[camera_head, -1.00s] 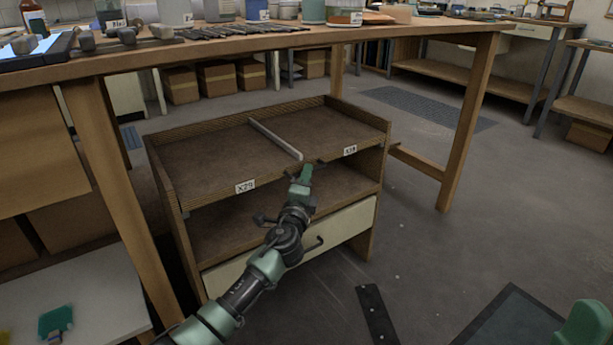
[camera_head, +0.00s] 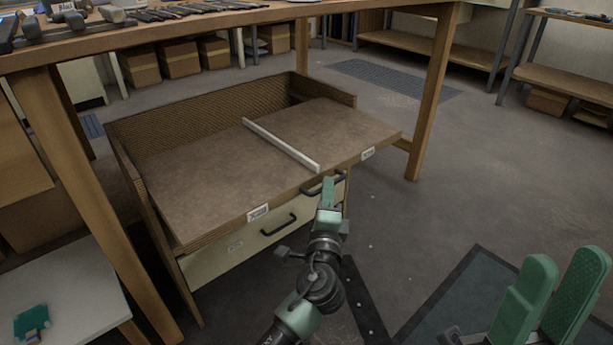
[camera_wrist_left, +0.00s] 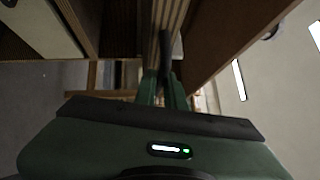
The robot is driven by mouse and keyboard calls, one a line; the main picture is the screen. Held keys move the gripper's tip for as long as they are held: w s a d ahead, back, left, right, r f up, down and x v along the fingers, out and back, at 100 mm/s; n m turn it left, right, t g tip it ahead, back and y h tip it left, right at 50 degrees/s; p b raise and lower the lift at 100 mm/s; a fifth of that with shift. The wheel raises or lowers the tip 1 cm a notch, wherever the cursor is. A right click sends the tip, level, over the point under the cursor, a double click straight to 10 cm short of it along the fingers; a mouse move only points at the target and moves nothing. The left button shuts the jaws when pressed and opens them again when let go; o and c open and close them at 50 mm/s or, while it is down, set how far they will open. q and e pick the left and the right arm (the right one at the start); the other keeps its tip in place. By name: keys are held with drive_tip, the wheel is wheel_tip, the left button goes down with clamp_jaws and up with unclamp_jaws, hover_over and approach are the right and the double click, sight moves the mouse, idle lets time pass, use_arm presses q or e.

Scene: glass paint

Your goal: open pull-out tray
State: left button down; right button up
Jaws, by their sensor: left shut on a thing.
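The pull-out tray (camera_head: 225,172) is a brown board with a pale divider strip (camera_head: 280,145) and white labels on its front edge. It sticks out forward from its wooden cabinet (camera_head: 200,112). In the left wrist view my left gripper's fingers (camera_wrist_left: 163,88) close around a narrow dark piece; the exact contact is hard to see. My right gripper (camera_head: 562,268) is at the lower right, its two green fingers apart and empty.
Below the tray is a cream drawer (camera_head: 225,255) with dark handles (camera_head: 280,225). A workbench leg (camera_head: 430,90) stands at the right and another (camera_head: 85,165) at the left. A white surface (camera_head: 70,285) is at lower left. Floor right of the cabinet is clear.

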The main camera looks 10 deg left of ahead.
use_arm(q)
drive_tip(key=shift+s+d+f, duration=0.1)
drive_tip(key=shift+s+d, duration=0.95)
drive_tip(key=shift+d, duration=0.25)
drive_tip(key=c, duration=1.5)
unclamp_jaws()
drive_tip(key=s, duration=0.5)
drive_tip(key=s+d+f+p, duration=0.1)
drive_tip(key=s, duration=0.1)
drive_tip(key=shift+s, duration=0.35)
